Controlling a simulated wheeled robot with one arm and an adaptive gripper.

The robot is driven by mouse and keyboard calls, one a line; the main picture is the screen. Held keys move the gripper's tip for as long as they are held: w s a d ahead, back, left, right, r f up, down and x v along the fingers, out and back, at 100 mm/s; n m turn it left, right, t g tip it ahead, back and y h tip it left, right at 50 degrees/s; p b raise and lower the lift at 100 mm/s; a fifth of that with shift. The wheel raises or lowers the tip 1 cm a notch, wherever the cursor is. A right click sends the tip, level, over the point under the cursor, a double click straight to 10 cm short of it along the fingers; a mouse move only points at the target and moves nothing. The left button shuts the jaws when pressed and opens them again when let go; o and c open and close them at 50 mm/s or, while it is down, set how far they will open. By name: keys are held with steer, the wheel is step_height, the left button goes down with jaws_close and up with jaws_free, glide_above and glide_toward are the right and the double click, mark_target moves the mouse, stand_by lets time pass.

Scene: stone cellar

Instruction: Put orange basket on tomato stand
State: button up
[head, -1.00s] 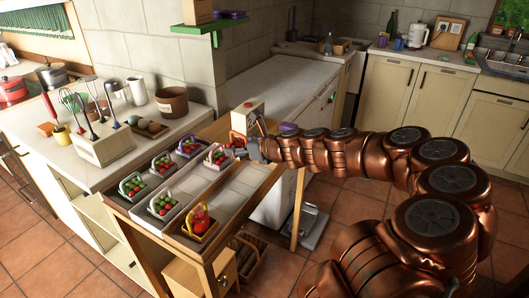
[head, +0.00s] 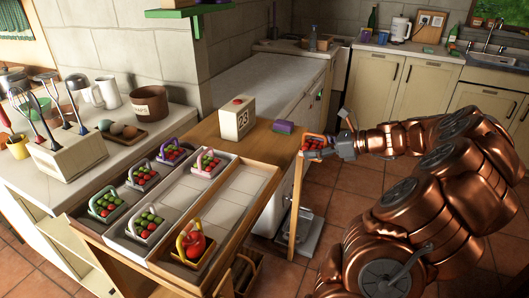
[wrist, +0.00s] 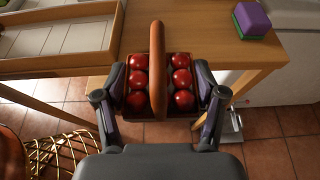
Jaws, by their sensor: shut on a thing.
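The orange basket (wrist: 158,69) has an orange arched handle and holds several red tomatoes. My gripper (wrist: 157,108) is shut on it, one finger at each side. In the head view the basket (head: 313,142) is held in my gripper (head: 326,148) at the right edge of the wooden table. The tomato stand (head: 240,182) is left of it, with light trays side by side. Its left and middle trays hold several small baskets of red or green produce. A yellow basket (head: 192,246) sits at the near end of the right tray, whose farther part is bare.
A purple and green block (head: 284,127) lies at the table's far right. A wire basket (wrist: 65,152) is on the floor at lower left in the wrist view.

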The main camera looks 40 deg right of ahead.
mark_target(307, 139)
steer(key=w+a, duration=0.2)
steer(key=w, duration=0.2)
steer(key=w+a+f, duration=0.1)
steer(key=w+a, duration=0.1)
steer(key=w, duration=0.3)
steer(key=w+a+p, duration=0.1)
steer(key=w, duration=0.4)
steer(key=shift+w+a+f, duration=0.15)
steer(key=shift+w+a, duration=0.05)
steer(key=shift+a, duration=0.2)
steer(key=shift+w+a+f, duration=0.1)
steer(key=shift+w+f, duration=0.05)
steer(key=shift+f, duration=0.75)
steer(key=shift+w+f, duration=0.15)
steer(key=shift+f, duration=0.75)
steer(key=o, duration=1.2)
steer(key=shift+f, duration=0.1)
steer(key=shift+c, duration=0.2)
steer(key=shift+s+d+r, duration=0.25)
steer(key=shift+s+r, duration=0.05)
steer(key=shift+s, duration=0.05)
steer(key=v, duration=1.1)
steer(key=shift+d, duration=0.1)
